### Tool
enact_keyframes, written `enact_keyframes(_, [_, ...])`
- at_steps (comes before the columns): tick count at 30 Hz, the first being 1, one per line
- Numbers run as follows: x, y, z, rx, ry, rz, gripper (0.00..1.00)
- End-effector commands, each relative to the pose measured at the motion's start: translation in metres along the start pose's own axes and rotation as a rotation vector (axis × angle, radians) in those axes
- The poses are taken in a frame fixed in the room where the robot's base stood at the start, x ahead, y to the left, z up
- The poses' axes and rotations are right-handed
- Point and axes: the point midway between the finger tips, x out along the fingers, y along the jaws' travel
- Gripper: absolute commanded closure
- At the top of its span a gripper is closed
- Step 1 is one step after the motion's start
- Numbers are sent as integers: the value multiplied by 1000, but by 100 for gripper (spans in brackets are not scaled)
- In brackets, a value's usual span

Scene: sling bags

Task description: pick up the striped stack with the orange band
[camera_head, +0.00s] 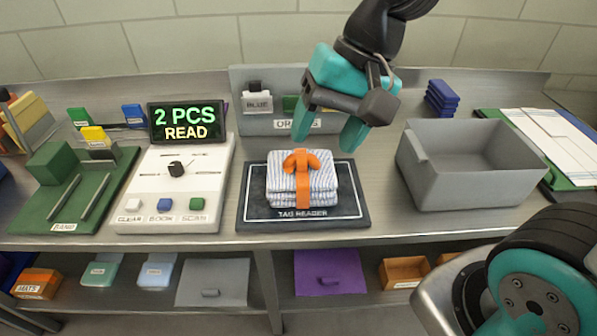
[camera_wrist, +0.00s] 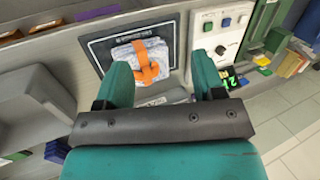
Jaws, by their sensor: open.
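The striped stack (camera_head: 285,184) is folded white cloth with thin blue stripes. An orange band (camera_head: 303,190) with a bow on top wraps its middle. It lies flat on the dark tag reader pad (camera_head: 257,211) on the counter. My gripper (camera_head: 325,138) hangs above and slightly behind the stack, teal fingers apart and empty, not touching it. In the wrist view the stack (camera_wrist: 124,53) with its orange band (camera_wrist: 148,72) lies beyond the fingertips, nearer the left finger; my gripper (camera_wrist: 166,75) is open there too.
A grey bin (camera_head: 460,190) stands right of the pad. A white console (camera_head: 170,190) with a lit display (camera_head: 187,122) reading "2 PCS READ" stands left. A grey holder (camera_head: 260,125) with labels is behind. Blue stacked pieces (camera_head: 441,98) sit at the back right.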

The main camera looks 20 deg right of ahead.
Motion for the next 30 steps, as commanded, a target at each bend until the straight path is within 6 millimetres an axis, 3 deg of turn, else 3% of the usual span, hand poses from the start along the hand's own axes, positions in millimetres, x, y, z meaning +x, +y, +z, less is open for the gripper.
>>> enact_keyframes(1, [-1, 4, -24, 198, 8, -3, 37])
enact_keyframes(6, [-3, 22, -91, 858, 32, -27, 37])
enact_keyframes(12, [-3, 47, -144, 1418, 43, -61, 37])
enact_keyframes(15, [-2, 55, -158, 1573, 44, -73, 37])
enact_keyframes(20, [7, 59, -166, 1667, 41, -77, 37])
enact_keyframes(30, [80, 57, -170, 1666, 39, -74, 37])
